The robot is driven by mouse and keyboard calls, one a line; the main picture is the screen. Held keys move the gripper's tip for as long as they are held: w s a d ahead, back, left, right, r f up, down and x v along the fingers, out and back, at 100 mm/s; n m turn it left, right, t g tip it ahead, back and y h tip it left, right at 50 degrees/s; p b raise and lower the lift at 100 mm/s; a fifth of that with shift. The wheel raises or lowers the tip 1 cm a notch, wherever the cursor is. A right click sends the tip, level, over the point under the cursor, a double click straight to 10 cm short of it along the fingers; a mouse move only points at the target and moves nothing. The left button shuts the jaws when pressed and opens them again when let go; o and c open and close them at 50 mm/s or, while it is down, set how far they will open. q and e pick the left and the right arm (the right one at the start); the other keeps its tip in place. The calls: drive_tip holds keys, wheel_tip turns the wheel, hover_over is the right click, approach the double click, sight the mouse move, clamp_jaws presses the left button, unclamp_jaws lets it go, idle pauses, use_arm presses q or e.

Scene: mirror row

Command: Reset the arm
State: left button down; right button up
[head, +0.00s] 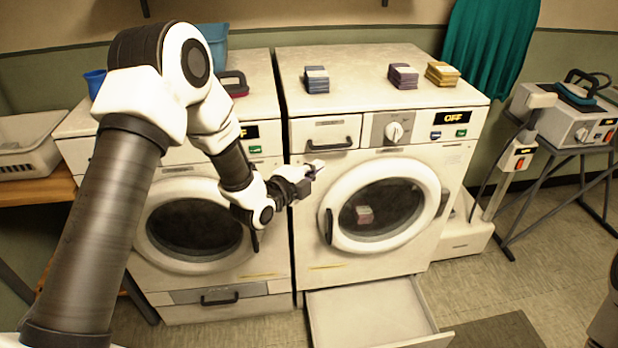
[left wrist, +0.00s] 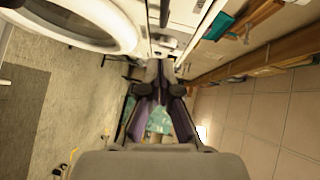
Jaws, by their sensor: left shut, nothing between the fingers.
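My left arm comes in from the left in the head view, bent at the elbow and reaching across the front of the left washing machine. My left gripper (head: 316,167) is shut and empty. It is in front of the right machine's upper left, just below the detergent drawer handle (head: 330,146); I cannot tell whether it touches the front. In the left wrist view the shut fingers (left wrist: 160,68) show at the centre. My right gripper is not in view; only a dark and white part of my right arm shows at the right edge of the head view.
The right washing machine (head: 300,250) has a closed round door (head: 428,230) and an open bottom drawer (head: 365,315). The left machine (head: 270,265) stands beside it. Folded stacks, blue (head: 316,79), purple (head: 403,76) and yellow (head: 442,74), lie on top. A steam unit (head: 570,125) stands right.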

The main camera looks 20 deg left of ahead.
use_arm(q)
drive_tip(key=s+d+f+n+g, duration=0.1)
drive_tip(key=s+d+f+g, duration=0.15)
drive_tip(key=s+f, duration=0.7)
drive_tip(key=s+d+f+n+g, duration=0.15)
drive_tip(key=s+f+g, duration=0.25)
drive_tip(key=s+f, duration=0.55)
drive_tip(key=s+f+n+g+y, duration=0.1)
drive_tip(key=s+f+n+g, duration=0.4)
drive_tip(key=s+n, duration=0.3)
drive_tip(key=s+a+f+n+g+y, duration=0.1)
drive_tip(key=s+f+n+g, duration=0.3)
drive_tip(key=s+n, duration=0.4)
drive_tip(key=s+f, duration=0.1)
drive_tip(key=s, duration=0.5)
drive_tip(key=shift+s+a+f+n+g+y, duration=0.15)
drive_tip(key=shift+a+f+n+g+y, duration=0.15)
drive_tip(key=shift+n+g+y, duration=0.1)
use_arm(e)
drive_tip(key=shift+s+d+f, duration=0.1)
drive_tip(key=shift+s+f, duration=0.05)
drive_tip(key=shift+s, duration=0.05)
